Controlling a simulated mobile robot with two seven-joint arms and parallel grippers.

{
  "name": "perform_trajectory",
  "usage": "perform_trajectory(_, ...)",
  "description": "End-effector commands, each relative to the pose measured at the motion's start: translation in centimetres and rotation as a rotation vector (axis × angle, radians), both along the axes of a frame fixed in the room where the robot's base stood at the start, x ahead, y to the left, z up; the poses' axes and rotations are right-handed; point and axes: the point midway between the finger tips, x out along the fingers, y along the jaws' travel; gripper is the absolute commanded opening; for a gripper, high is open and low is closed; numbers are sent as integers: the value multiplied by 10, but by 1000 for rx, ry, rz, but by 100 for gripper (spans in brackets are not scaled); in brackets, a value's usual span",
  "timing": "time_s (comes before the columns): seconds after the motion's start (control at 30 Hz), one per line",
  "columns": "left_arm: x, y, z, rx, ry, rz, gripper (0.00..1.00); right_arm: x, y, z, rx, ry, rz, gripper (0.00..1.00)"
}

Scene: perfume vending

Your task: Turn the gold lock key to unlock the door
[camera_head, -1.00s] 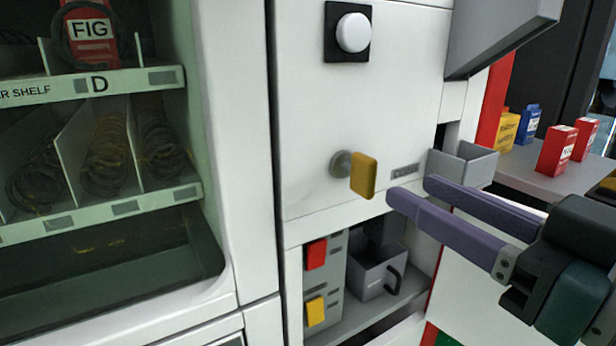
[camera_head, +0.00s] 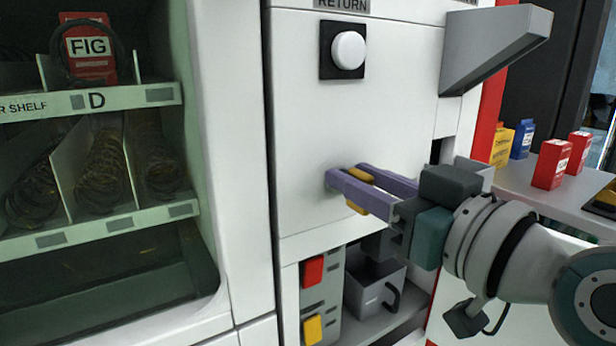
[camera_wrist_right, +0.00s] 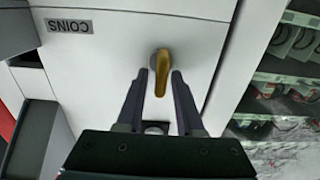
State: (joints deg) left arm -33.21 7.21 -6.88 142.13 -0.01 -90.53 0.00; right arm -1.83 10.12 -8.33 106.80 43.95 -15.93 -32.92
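The gold lock key (camera_head: 358,175) sticks out of the white door panel (camera_head: 310,130). In the head view it is partly hidden by my right gripper's purple fingers. My right gripper (camera_head: 346,172) is open, with one finger on each side of the key. In the right wrist view the gold key (camera_wrist_right: 161,68) stands between the two fingertips (camera_wrist_right: 160,74), with a narrow gap visible on both sides. The lock's round base is hidden in the head view. My left gripper is in neither view now.
A white round button (camera_head: 348,50) sits above the lock. Below are a red button (camera_head: 313,270), a yellow button (camera_head: 313,329) and a grey bin (camera_head: 372,292) in a recess. A grey hood (camera_head: 490,50) juts out at right. Small boxes stand on a side shelf (camera_head: 515,175).

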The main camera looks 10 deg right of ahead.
Motion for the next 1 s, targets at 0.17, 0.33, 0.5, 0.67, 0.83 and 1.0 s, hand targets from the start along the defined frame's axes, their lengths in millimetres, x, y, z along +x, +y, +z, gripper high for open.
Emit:
perform_trajectory(0.17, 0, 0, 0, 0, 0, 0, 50, 0, 0, 0, 0, 0, 0, 15)
perform_trajectory(0.33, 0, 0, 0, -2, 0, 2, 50, 0, 0, 0, 0, 0, 0, 0)
perform_trajectory(0.5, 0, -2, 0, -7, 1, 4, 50, 0, 0, 0, 0, 0, -1, 0)
perform_trajectory(0.67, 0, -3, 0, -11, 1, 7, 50, 0, -1, 0, 0, 0, -1, 0)
perform_trajectory(0.83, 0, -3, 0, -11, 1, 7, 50, 0, -1, 0, 8, 3, -1, 0)
perform_trajectory(1.0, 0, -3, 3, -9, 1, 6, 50, 0, -1, 1, 49, 19, 0, 0)
